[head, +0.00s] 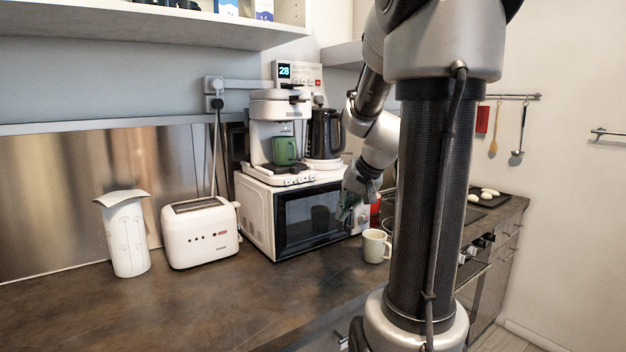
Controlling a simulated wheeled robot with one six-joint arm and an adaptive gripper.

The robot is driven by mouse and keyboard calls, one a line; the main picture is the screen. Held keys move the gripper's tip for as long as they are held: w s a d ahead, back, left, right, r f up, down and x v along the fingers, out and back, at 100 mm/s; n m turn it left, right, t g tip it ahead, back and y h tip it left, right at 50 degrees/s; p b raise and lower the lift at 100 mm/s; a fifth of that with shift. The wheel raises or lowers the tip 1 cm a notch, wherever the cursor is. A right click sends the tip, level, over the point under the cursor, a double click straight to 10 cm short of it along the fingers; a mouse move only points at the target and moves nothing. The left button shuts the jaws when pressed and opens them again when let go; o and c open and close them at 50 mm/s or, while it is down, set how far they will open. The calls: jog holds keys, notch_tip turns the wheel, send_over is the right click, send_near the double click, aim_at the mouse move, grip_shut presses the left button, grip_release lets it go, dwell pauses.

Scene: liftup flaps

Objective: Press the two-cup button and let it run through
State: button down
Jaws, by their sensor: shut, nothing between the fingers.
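A white coffee machine (281,108) stands on top of a white microwave (258,205). A green mug (285,151) sits under its spout. Small marks show along the front edge of the machine's base (300,179), but they are too small to tell which is the two-cup button. My gripper (347,217) is shut and empty. It hangs low in front of the microwave's right side, below and to the right of the machine's base, apart from its front. My arm hides part of the area behind it.
A dark kettle (325,133) stands right of the machine. A timer panel (285,71) reading 28 is behind it. A pale mug (376,246) stands near my gripper on the counter. A white toaster (200,232) and paper-topped canister (127,238) stand left. The front left counter is clear.

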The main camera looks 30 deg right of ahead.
aim_at(312, 177)
jog(key=w+d+r+t+h, duration=0.1)
jog(key=w+d+r+t, duration=0.1)
jog(key=w+r, duration=0.1)
jog(key=shift+w+r, duration=0.3)
jog(key=shift+w, duration=0.6)
jog(key=w, duration=0.8)
jog(key=shift+w, duration=0.4)
jog(key=shift+w+a, duration=0.1)
jog(key=shift+w, duration=0.05)
dwell(0.5)
jog(key=shift+w, duration=0.25)
